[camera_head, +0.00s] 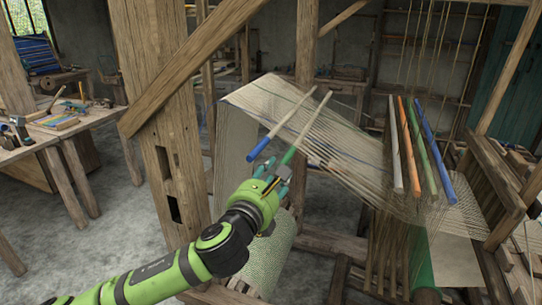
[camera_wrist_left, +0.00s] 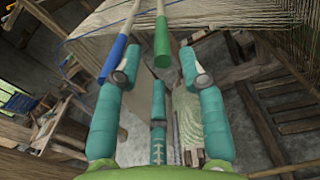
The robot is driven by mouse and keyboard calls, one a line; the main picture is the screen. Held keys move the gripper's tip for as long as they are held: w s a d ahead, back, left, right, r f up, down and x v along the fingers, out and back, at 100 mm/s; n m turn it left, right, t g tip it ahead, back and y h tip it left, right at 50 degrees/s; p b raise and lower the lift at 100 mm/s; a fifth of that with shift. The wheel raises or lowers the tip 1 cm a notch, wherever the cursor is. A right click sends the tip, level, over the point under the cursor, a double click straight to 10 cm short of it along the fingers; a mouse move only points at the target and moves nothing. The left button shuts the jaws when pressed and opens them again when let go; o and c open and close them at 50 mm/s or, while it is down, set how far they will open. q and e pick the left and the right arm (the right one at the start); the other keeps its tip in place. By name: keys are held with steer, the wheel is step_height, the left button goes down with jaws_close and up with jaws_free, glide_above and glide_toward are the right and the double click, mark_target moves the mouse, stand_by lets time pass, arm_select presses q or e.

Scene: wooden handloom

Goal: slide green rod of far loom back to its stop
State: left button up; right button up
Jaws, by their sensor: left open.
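A pale rod with a green end (camera_head: 290,155) lies across the stretched threads (camera_head: 330,135), slanting up to the right. Beside it on the left is a parallel rod with a blue end (camera_head: 259,149). My left gripper (camera_head: 271,172) is just below the near end of the green rod. In the left wrist view my left gripper (camera_wrist_left: 156,68) is open, and the end of the green rod (camera_wrist_left: 162,42) shows between its two upper fingers, apart from both. The blue rod (camera_wrist_left: 116,58) passes by the left finger; I cannot tell whether they touch. My right gripper is not in view.
White (camera_head: 395,145), orange (camera_head: 408,145), green (camera_head: 425,150) and blue (camera_head: 435,148) rods lie on the threads at right. A wooden post (camera_head: 160,110) and slanted beam (camera_head: 205,62) stand left of the threads. A bench with tools (camera_head: 45,140) is at far left.

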mark_target(286, 157)
arm_select(q)
steer(key=shift+w+d+m+p, duration=0.15)
steer(key=shift+w+d+m, duration=0.1)
steer(key=shift+w, duration=0.25)
steer(key=shift+w+d+m+p, duration=0.15)
steer(key=shift+w+d+m, duration=0.1)
steer(key=shift+w, duration=0.25)
steer(key=shift+w+d+r, duration=0.1)
steer(key=shift+w+r, duration=0.05)
steer(key=shift+w, duration=0.15)
steer(key=p+x, duration=0.1)
steer(key=x, duration=0.3)
steer(key=shift+w+d, duration=0.1)
steer(key=shift+w, duration=0.25)
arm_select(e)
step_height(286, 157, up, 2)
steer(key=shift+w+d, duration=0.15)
arm_select(q)
steer(key=shift+c, duration=0.4)
